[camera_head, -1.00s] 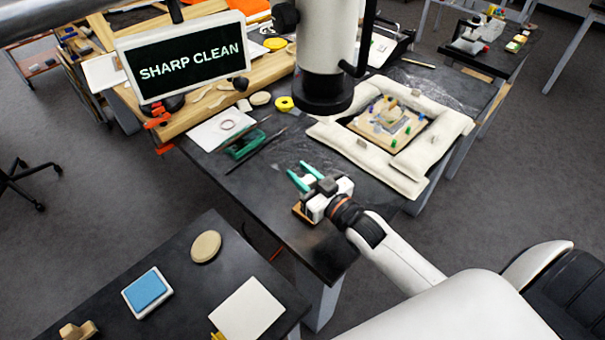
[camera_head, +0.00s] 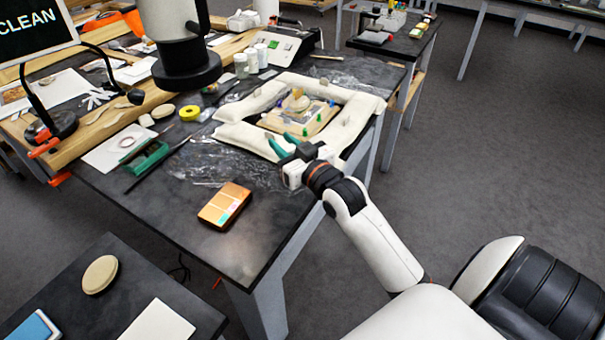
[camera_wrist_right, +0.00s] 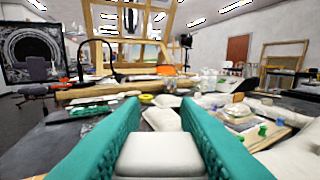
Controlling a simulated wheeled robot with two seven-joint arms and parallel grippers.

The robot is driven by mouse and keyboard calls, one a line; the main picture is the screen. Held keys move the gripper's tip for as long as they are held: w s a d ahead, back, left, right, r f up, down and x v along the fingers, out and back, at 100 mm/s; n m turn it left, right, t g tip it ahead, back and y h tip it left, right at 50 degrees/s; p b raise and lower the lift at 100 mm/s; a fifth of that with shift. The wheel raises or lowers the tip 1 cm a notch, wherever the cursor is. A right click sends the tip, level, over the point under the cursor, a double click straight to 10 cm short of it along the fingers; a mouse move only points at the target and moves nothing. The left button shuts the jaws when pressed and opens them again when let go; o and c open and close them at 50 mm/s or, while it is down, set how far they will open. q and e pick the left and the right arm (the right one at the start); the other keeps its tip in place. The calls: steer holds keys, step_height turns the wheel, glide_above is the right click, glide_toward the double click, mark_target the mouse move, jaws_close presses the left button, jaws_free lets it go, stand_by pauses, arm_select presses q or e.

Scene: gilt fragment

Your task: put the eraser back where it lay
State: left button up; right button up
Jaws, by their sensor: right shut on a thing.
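My left gripper is not in view.
An orange tin (camera_head: 224,206) lies on the dark table (camera_head: 185,235) near its front edge. The padded frame (camera_head: 252,140) surrounds a board (camera_head: 298,118) with small coloured pieces. A green tool (camera_head: 150,158) and yellow tape roll (camera_head: 189,113) lie left. Table space around the tin is clear.

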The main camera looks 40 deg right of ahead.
step_height(320, 180, down, 5)
steer(key=shift+a+r, duration=0.15)
steer(key=shift+r, duration=0.05)
steer(key=shift+f, duration=2.05)
steer(key=shift+f, duration=0.2)
steer(key=o, duration=1)
steer(key=shift+c, duration=0.2)
steer(key=shift+r, duration=0.1)
